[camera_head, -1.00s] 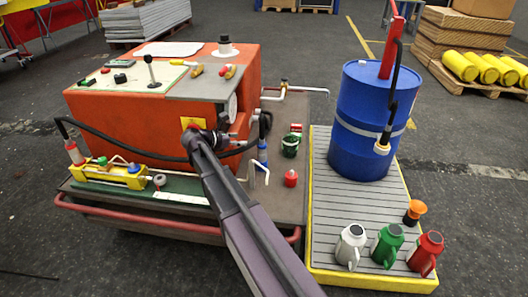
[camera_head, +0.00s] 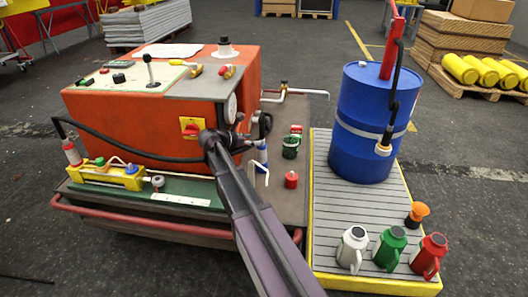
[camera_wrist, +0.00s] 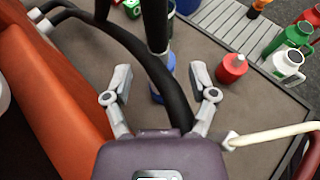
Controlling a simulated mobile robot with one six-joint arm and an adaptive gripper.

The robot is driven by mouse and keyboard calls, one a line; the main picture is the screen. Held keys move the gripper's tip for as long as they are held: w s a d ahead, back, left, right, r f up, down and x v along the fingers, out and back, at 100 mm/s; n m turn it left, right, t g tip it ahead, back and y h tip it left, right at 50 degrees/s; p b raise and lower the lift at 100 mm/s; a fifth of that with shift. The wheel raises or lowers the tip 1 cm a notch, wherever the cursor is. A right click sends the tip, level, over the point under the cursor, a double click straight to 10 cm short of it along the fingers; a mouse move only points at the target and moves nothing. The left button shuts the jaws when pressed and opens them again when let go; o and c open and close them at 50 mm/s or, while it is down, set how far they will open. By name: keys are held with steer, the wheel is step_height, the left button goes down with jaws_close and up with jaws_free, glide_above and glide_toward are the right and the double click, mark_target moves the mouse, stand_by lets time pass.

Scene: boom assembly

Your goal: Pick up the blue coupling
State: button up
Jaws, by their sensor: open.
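A blue part (camera_head: 262,154), apparently the blue coupling, stands upright on the bench top right of the orange machine, below a black hose end. My gripper (camera_wrist: 160,78) is open, with one finger on each side of the black hose and nothing clamped. I cannot tell how far the fingers are from the blue part. In the head view my arm ends beside the machine's right front corner, and the fingers are hard to make out.
The orange machine (camera_head: 130,125) stands close on the left. A white bent rod (camera_head: 262,172) is near my gripper. A red container (camera_head: 291,180) and a dark green bucket (camera_head: 290,148) stand to the right. Beyond them are a blue drum (camera_head: 362,140) and several jugs on a yellow-edged platform (camera_head: 330,245).

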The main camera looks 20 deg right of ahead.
mark_target(261, 139)
steer(key=shift+b+x, duration=0.9)
steer(key=shift+x, duration=1.7)
jaws_close()
